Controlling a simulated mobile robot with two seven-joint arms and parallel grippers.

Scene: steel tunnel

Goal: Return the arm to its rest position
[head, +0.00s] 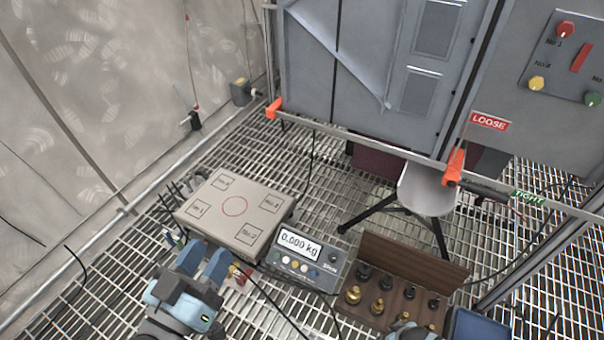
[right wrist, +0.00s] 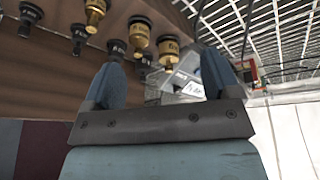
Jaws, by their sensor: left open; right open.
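My left gripper (head: 205,264) is open in the head view, with blue fingers at the near edge of a flat beige weighing platform (head: 191,214). I see nothing held between its fingers. My right gripper (right wrist: 165,85) is open in the right wrist view, its two blue fingers apart. Brass and black weights (right wrist: 139,35) stand beyond its fingers, and I see none gripped. In the head view only a small part of my right arm shows at the bottom edge, near the wooden weight box (head: 408,293).
A scale display (head: 299,246) reading 0.000 kg stands between the platform and the weight box. A blue tray (head: 484,326) is at the lower right. A grey cabinet (head: 375,60) with orange clamps and a control panel (head: 566,60) stands behind. Cables cross the grating floor.

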